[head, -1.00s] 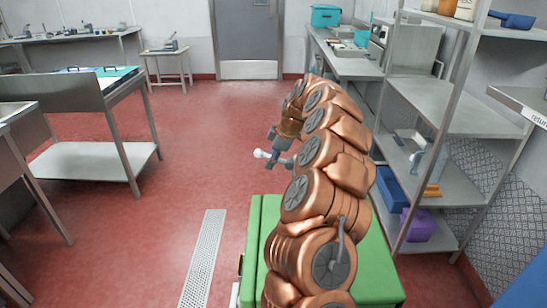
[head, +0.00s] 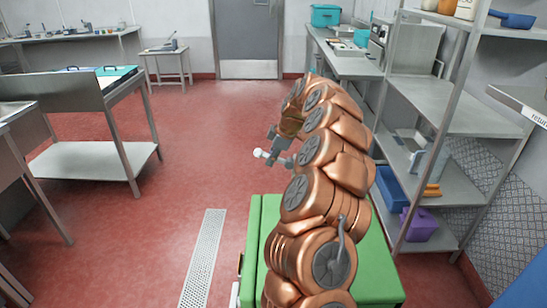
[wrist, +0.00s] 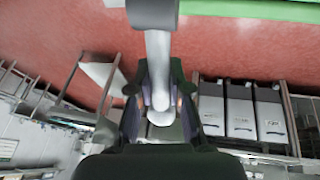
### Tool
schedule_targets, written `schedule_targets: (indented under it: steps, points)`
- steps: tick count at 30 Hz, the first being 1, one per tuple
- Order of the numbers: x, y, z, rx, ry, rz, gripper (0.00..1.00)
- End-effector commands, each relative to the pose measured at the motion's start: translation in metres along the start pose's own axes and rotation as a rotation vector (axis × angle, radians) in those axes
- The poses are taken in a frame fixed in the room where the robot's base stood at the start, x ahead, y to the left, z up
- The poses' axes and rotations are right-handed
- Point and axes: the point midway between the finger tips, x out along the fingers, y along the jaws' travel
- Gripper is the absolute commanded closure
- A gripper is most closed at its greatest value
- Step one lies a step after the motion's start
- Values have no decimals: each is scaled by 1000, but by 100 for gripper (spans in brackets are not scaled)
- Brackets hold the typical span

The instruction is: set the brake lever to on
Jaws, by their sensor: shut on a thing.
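The brake lever is a pale bar with a white rounded end (head: 258,153), seen just left of my arm in the head view. In the wrist view the lever (wrist: 157,50) runs from a grey block at the top down between my fingers. My gripper (head: 271,152) is shut on the lever near its white end. The fingers (wrist: 160,98) flank the bar, and the rounded tip shows beyond them. My copper arm hides the lever's mounting in the head view, so I cannot tell its exact setting.
A steel shelf rack (head: 455,100) with blue and purple bins stands close on the right. A bench (head: 345,68) is behind my arm. A steel table (head: 85,160) stands at the left. Open red floor (head: 200,130) lies between them.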

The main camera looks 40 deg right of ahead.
Motion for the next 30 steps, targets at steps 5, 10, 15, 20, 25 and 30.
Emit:
schedule_targets:
  steps: [5,10,15,20,25,30]
  points:
    - [6,-3,1,-13,-57,-7,100]
    - [12,-4,1,-33,-151,-6,100]
    - [17,-4,3,-50,-246,-4,100]
    - [21,-5,3,-67,-329,-3,100]
    - [24,-6,4,-77,-381,-3,100]
    - [25,-6,4,-79,-391,-3,100]
